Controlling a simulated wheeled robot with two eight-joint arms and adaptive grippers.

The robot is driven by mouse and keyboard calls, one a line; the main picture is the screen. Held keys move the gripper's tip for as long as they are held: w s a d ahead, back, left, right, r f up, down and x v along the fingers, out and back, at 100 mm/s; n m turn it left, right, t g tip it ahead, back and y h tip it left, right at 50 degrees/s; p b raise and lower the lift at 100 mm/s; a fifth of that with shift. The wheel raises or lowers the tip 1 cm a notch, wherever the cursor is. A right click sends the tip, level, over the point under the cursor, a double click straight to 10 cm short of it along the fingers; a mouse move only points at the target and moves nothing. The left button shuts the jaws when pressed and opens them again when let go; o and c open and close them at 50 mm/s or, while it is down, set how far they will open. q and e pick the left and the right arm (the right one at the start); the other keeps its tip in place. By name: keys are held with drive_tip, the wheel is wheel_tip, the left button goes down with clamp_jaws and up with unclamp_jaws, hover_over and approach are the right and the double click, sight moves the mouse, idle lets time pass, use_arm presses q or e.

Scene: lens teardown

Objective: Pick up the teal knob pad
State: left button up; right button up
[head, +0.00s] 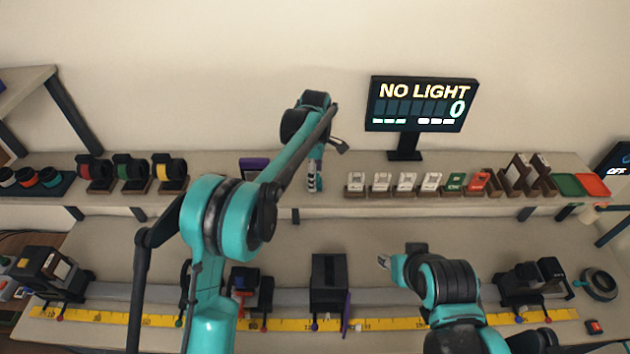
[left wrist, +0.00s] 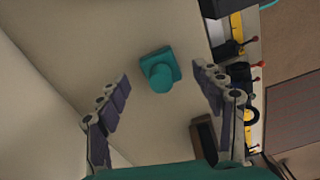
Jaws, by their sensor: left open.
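The teal knob pad (left wrist: 158,71), a square base with a round knob, sits on a pale beige surface in the left wrist view. It lies ahead of my open left gripper (left wrist: 162,73), between the two fingertips in the picture, with nothing gripped. In the head view my left gripper (head: 314,184) points down at the back shelf, and I cannot make out the pad there. My right gripper (head: 384,262) is low over the bench, right of centre; its jaws are too small to read.
The back shelf (head: 440,197) carries a purple-topped holder (head: 254,166) left of my left gripper and a row of small cards (head: 407,181) to its right. A display (head: 420,103) reads NO LIGHT. A yellow ruler (head: 275,325) and several dark mounts line the lower bench.

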use_arm(q)
drive_tip(key=shift+f, duration=0.7)
drive_tip(key=c, duration=1.3)
drive_tip(key=shift+o, duration=0.2)
wheel_tip(320, 180, up, 10)
drive_tip(key=shift+r+b, duration=0.1)
drive_tip(key=shift+b, duration=0.25)
drive_tip(key=o, duration=0.5)
drive_tip(key=shift+c, duration=0.2)
drive_tip(key=c, duration=0.3)
drive_tip(key=shift+c, duration=0.2)
